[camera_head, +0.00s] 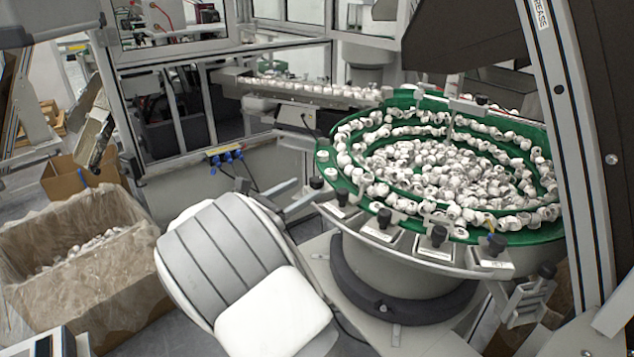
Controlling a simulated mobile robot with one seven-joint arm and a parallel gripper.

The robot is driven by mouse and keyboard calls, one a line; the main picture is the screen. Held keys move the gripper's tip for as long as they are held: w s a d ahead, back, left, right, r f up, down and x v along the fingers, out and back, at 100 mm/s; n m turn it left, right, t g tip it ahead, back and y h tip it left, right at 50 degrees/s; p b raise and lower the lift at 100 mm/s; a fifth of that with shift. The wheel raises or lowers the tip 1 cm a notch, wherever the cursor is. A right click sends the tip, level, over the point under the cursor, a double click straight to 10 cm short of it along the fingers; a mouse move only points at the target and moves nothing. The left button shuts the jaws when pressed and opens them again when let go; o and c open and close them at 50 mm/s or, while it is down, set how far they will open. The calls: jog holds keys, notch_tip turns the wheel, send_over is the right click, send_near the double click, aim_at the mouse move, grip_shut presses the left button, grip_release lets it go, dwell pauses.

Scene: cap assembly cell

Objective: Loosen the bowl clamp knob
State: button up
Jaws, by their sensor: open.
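The green feeder bowl (325,165) is full of white caps and stands on a round grey base right of centre. Several black knobs line its front edge, among them a left one (316,182), a middle one (384,217) and a right one (497,243). I cannot tell which is the bowl clamp knob. My gripper (306,193) is partly hidden behind my own arm. Its two grey fingers reach up and right, apart and empty, close to the left knobs. I cannot tell whether they touch a knob.
A cardboard box (130,285) with a plastic liner stands at left. A chute (310,90) with white caps runs from the bowl into a framed machine (165,60) behind. A pale frame post (580,150) rises at right. A bracket with a knob (528,298) sticks out at lower right.

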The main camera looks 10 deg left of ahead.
aim_at(312, 184)
jog(key=x, duration=0.6)
grip_shut()
dwell(0.3)
